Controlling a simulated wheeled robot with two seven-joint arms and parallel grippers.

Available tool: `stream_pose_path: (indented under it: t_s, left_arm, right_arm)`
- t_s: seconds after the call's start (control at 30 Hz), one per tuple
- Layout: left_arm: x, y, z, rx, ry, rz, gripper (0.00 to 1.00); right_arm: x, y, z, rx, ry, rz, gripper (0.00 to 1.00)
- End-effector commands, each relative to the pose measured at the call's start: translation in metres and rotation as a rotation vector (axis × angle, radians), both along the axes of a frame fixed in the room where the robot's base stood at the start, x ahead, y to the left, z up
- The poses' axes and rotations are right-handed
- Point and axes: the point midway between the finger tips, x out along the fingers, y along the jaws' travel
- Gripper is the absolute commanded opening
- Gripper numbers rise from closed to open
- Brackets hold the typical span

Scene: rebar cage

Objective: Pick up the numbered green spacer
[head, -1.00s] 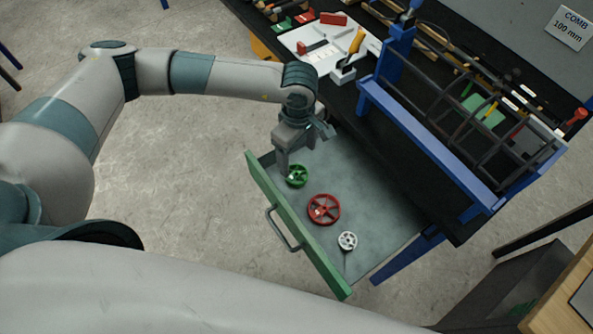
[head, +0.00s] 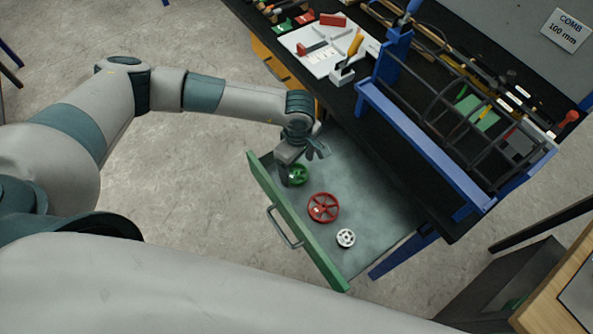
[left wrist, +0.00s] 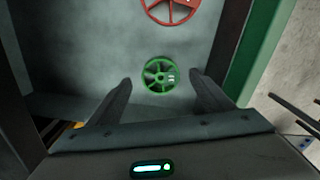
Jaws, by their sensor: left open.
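The green spacer (head: 299,174) is a small spoked wheel lying in the open drawer, near its left end in the head view. In the left wrist view the green spacer (left wrist: 159,75) shows a small pale label on its right side. My left gripper (head: 300,168) is over the drawer, close to the green spacer. In the left wrist view its two open fingers (left wrist: 160,88) stand on either side of the spacer's lower part, with nothing between them held. How high the fingertips are above the spacer is hard to tell. My right gripper is not in view.
The drawer (head: 385,240) has a green front (head: 295,225) with a handle. A larger red spacer (head: 323,208) and a small white spacer (head: 346,238) lie beside the green one. The black bench with a blue frame (head: 425,145) and rebar cage (head: 470,120) stands behind.

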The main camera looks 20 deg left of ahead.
Motion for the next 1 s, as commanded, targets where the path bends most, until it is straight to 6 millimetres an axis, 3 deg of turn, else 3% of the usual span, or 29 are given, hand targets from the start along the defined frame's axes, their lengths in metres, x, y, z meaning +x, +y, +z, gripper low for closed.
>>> stream_pose_path:
  t_s: [0.07, 0.3, 0.77, 0.93, 1.0]
  left_arm:
    - [-0.001, 0.0, -0.005, 0.001, 0.003, 0.0, 0.74]
    - [-0.001, 0.0, -0.027, -0.002, 0.001, -0.001, 0.74]
    - [-0.001, 0.0, -0.028, -0.002, 0.001, -0.001, 0.74]
    - [-0.001, 0.0, -0.028, -0.002, 0.001, -0.001, 0.33]
    - [-0.001, 0.0, -0.028, -0.002, 0.001, -0.001, 0.3]
  right_arm:
    - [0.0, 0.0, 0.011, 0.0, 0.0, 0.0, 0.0]
    - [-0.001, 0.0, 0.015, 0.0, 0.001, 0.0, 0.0]
    - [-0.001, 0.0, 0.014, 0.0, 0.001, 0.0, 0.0]
    - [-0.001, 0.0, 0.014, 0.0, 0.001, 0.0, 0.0]
    - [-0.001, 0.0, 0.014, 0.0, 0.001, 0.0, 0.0]
